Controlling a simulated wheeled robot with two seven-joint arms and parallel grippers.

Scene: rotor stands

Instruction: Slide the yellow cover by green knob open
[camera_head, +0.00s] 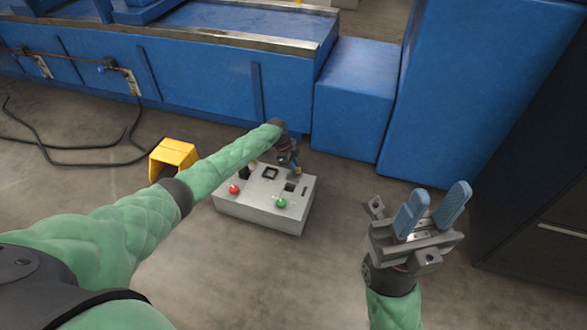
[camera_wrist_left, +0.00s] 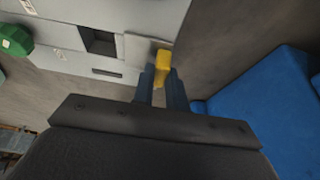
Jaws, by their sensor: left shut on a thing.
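A grey control box (camera_head: 262,206) stands on the floor with a red knob (camera_head: 234,188) at its left and a green knob (camera_head: 281,202) at its front right. The green knob also shows at the upper left of the left wrist view (camera_wrist_left: 16,37). My left gripper (camera_head: 296,165) is over the box's far right part. In the left wrist view its fingers (camera_wrist_left: 160,80) are shut on a small yellow cover (camera_wrist_left: 163,62), beside a dark square opening (camera_wrist_left: 99,41) in the box top. My right gripper (camera_head: 440,195) is open and empty, right of the box.
A yellow open-fronted housing (camera_head: 173,157) stands on the floor left of the box, partly behind my left arm. Blue machinery (camera_head: 200,85) and a blue block (camera_head: 355,98) stand behind. Black cables (camera_head: 85,150) lie at left. Floor in front of the box is clear.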

